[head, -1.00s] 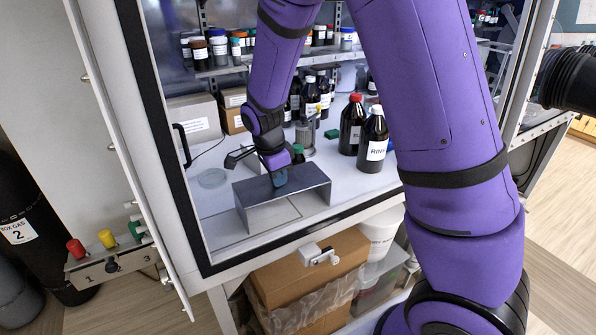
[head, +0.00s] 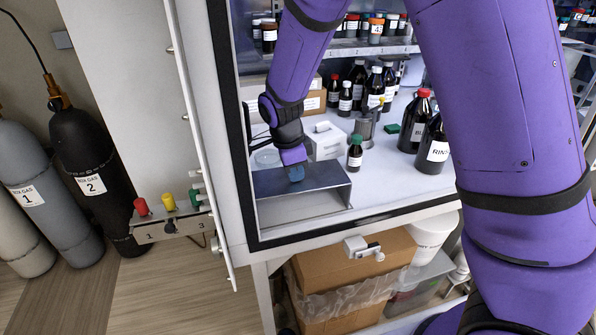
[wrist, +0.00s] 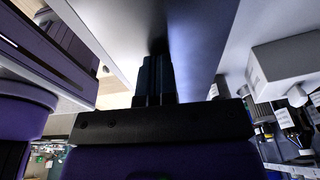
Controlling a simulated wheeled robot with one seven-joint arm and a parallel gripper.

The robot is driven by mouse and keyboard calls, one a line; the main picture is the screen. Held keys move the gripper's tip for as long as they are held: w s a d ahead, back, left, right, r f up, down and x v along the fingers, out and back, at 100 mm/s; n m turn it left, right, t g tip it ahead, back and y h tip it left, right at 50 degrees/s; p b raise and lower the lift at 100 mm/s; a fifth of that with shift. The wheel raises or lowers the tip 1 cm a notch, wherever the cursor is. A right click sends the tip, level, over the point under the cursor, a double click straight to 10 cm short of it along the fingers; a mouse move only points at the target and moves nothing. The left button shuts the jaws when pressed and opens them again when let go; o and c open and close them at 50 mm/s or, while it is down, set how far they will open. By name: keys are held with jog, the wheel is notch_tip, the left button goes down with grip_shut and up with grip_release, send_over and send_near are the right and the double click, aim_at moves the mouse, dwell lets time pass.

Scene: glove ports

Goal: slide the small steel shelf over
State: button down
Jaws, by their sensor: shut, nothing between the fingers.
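The small steel shelf (head: 325,178), a low grey bridge with an open front, stands on the white floor of the glove box, near its front left corner. My gripper (head: 296,174) points down at the middle of the shelf's top, with its blue fingertips at the top plate. I cannot tell whether they press on it. In the wrist view, the closed fingers of my gripper (wrist: 157,80) end at a smooth grey surface, likely the shelf (wrist: 200,40). The fingers are together with nothing between them. My arm hides part of the area behind the shelf.
A small green-capped bottle (head: 355,153) stands just behind the shelf's right end. A white box (head: 324,142) and a clear dish (head: 267,157) are behind it. Large dark bottles (head: 432,145) stand to the right. The box's front frame (head: 355,229) runs close in front.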

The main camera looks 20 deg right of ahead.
jog(key=shift+a+r, duration=0.4)
jog(key=shift+r, duration=0.35)
notch_tip(320, 180, up, 9)
jog(key=a, duration=0.2)
jog(key=s+d+r+n+t+y, duration=0.2)
jog(key=s+d+r+n, duration=0.6)
jog(key=s+d+r, duration=0.3)
jog(key=s+d+r+n+t, duration=0.1)
jog(key=s+d+n, duration=0.2)
jog(key=s+n, duration=0.2)
jog(key=s+d+r+n+t, duration=0.2)
jog(key=s+d+n, duration=0.2)
jog(key=s, duration=0.5)
jog(key=shift+s+r+n, duration=0.3)
jog(key=shift+s+n, duration=0.05)
jog(key=shift+n, duration=0.15)
